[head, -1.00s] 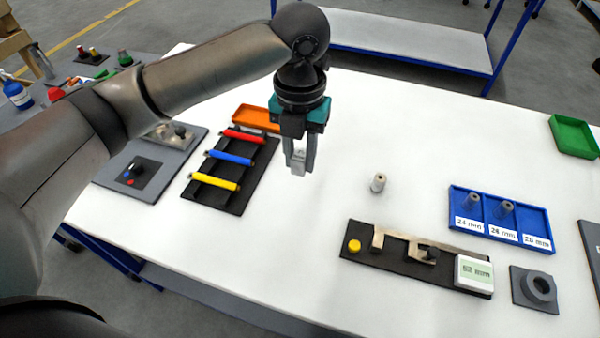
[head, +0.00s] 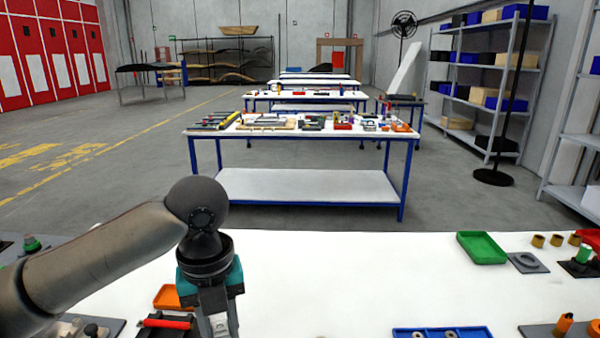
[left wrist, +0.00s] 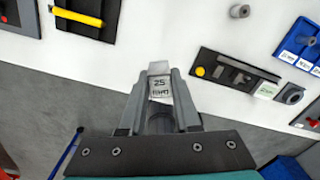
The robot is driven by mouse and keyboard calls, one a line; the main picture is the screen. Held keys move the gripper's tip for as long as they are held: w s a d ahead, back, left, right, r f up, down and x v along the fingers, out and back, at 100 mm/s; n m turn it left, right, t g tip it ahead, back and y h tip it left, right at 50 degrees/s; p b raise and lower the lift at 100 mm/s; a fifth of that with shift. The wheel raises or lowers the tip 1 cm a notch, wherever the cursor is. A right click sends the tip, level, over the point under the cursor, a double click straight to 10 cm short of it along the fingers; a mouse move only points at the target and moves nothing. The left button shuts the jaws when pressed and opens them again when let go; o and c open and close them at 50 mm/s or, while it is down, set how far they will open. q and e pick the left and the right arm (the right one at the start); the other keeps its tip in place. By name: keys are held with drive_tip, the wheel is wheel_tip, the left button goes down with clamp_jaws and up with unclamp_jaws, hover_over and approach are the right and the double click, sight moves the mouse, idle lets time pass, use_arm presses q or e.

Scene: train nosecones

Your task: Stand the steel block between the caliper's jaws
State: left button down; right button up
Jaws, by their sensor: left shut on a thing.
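My left gripper (left wrist: 160,76) is shut on the steel block (left wrist: 160,88), a small grey piece marked "25 mm", in the left wrist view. In the head view the left gripper (head: 218,322) is at the bottom edge, over the white table, with its tips partly cut off. The caliper (left wrist: 238,68) lies on a black board right of the gripper in the left wrist view, with a yellow knob and a pale display; it is out of the head view. The block is apart from it. My right gripper is not in view.
A blue tray (left wrist: 300,45) with labelled slots and a grey ring fixture (left wrist: 291,94) are beyond the caliper. A small grey cylinder (left wrist: 240,11) stands on bare table. A green tray (head: 481,247) is at the right in the head view. The table's middle is clear.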

use_arm(q)
drive_tip(key=n, duration=0.4)
drive_tip(key=shift+s+a+f+n, duration=0.2)
drive_tip(key=shift+s+a+n, duration=0.1)
drive_tip(key=shift+n, duration=0.1)
drive_tip(key=s+a+f+n+b, duration=0.1)
drive_tip(key=n, duration=0.8)
drive_tip(key=s+a+f+n+b, duration=0.1)
drive_tip(key=s+n, duration=0.1)
drive_tip(key=n, duration=0.7)
drive_tip(key=s+a+n+b, duration=0.1)
drive_tip(key=n, duration=0.8)
drive_tip(key=shift+s+f, duration=0.15)
drive_tip(key=shift+f, duration=0.25)
